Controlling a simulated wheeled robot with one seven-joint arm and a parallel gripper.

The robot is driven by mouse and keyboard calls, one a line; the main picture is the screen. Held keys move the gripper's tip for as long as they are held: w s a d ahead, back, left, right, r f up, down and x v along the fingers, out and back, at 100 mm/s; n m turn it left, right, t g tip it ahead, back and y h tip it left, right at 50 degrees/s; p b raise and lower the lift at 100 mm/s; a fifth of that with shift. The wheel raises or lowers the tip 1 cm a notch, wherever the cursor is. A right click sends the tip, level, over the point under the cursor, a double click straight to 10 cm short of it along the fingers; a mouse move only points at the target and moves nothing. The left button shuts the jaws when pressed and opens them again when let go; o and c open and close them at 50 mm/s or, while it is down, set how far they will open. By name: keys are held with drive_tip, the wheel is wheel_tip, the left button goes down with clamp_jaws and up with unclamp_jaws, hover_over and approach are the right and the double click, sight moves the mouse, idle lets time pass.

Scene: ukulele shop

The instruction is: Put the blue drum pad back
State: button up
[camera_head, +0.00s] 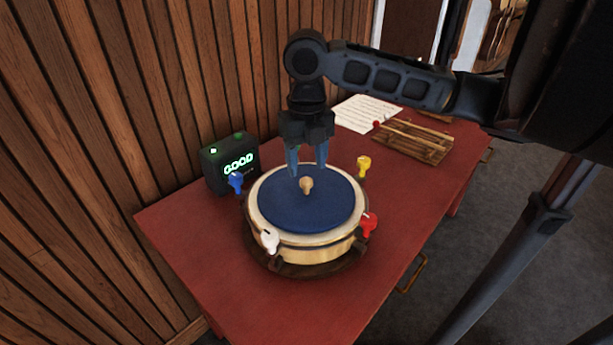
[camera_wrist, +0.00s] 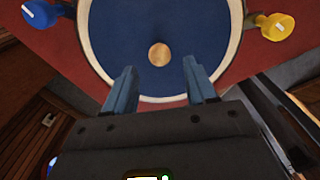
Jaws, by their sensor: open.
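The blue drum pad (camera_head: 290,215) is a round disc with a small wooden knob (camera_head: 306,185) at its middle. It lies flat on top of the drum (camera_head: 325,243), inside the pale rim. My gripper (camera_head: 307,172) is above the pad, pointing down, with its two blue fingers apart and nothing between them. In the wrist view the fingers (camera_wrist: 160,95) are spread below the knob (camera_wrist: 159,54) in the picture, and the blue pad (camera_wrist: 130,30) fills the middle. I cannot tell whether the fingertips are level with the knob.
The drum's rim carries blue (camera_head: 236,181), yellow (camera_head: 364,166), red (camera_head: 369,223) and white (camera_head: 270,239) keys. A black box (camera_head: 230,163) reading "GOOD" stands behind left. Paper (camera_head: 367,114) and a wooden rack (camera_head: 413,140) lie farther back. The red table (camera_head: 210,262) is bare at front left.

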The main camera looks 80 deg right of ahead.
sight(307, 180)
wheel_tip(307, 180, up, 7)
drive_tip(key=shift+f, duration=0.2)
idle(0.6)
